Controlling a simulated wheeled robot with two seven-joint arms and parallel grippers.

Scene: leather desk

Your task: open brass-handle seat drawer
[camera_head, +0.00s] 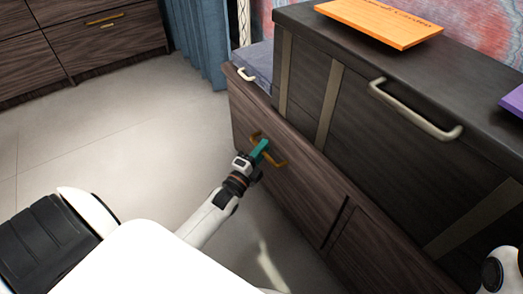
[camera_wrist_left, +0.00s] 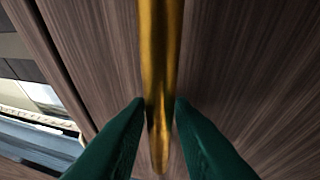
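The brass handle (camera_head: 279,162) is a curved golden pull on the dark wood-grain drawer front (camera_head: 310,185), below the dark chest. My left gripper (camera_head: 260,149), with green fingers, is at this handle. In the left wrist view the brass handle (camera_wrist_left: 160,60) runs between the two green fingertips (camera_wrist_left: 160,105), which lie close against its two sides. The fingers are shut on it. The wood drawer front (camera_wrist_left: 240,60) fills most of that view. Part of my right arm shows at the lower right of the head view; its gripper is out of view.
A dark chest (camera_head: 400,165) with a pale handle (camera_head: 415,110) rises behind the drawer front. An orange board (camera_head: 380,22) and a purple item (camera_head: 514,101) lie on top. The tiled floor (camera_head: 120,140) at left is clear.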

